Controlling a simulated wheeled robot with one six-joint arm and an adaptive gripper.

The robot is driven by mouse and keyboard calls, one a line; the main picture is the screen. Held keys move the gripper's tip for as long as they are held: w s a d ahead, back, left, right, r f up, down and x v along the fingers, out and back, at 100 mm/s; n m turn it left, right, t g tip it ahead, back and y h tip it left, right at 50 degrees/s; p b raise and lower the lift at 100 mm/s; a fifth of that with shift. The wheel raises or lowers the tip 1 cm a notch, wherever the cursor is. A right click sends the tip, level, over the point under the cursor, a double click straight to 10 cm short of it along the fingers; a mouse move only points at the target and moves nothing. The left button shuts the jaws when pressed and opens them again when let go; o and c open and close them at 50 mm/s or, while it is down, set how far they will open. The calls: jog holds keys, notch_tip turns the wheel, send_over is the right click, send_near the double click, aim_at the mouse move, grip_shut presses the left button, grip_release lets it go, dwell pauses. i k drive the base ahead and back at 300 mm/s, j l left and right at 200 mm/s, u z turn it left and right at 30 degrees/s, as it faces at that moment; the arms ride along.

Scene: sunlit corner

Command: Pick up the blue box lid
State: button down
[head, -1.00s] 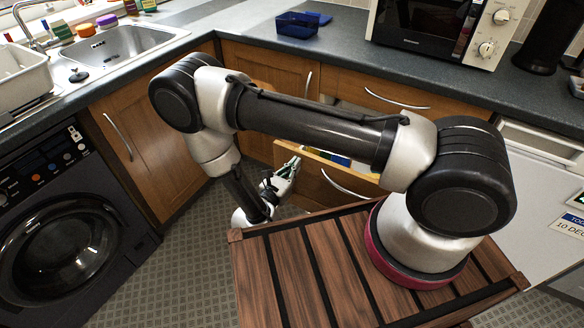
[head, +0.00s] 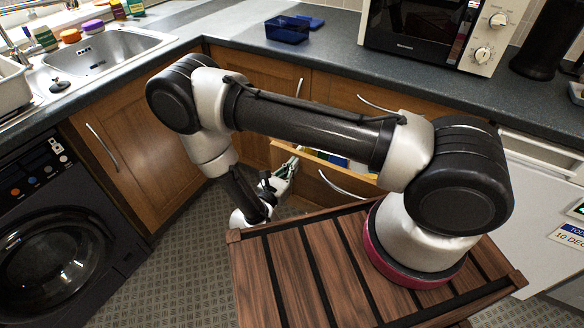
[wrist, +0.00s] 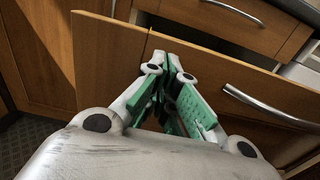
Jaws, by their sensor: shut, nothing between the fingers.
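My gripper (head: 292,164) is low down in front of the cabinets, well below the worktop and far from the lid. In the wrist view my gripper (wrist: 171,62) has its green-padded fingers together with nothing between them, close to the wooden front of a pulled-out drawer (wrist: 110,58). I cannot tell whether they touch it. Neither lid nor box shows in the wrist view.
The drawer (head: 318,160) stands open below the worktop, partly hidden by my arm. A microwave (head: 420,30) stands right of the lid. A sink (head: 110,52) is at the left, above a dark washing machine (head: 50,230). Worktop between sink and box is clear.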

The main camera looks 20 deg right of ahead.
aim_at(315, 23)
jog(key=i+l, duration=0.3)
jog(key=l, duration=0.2)
jog(key=i+l, duration=0.35)
jog(key=k+u, duration=0.1)
jog(key=k, duration=0.2)
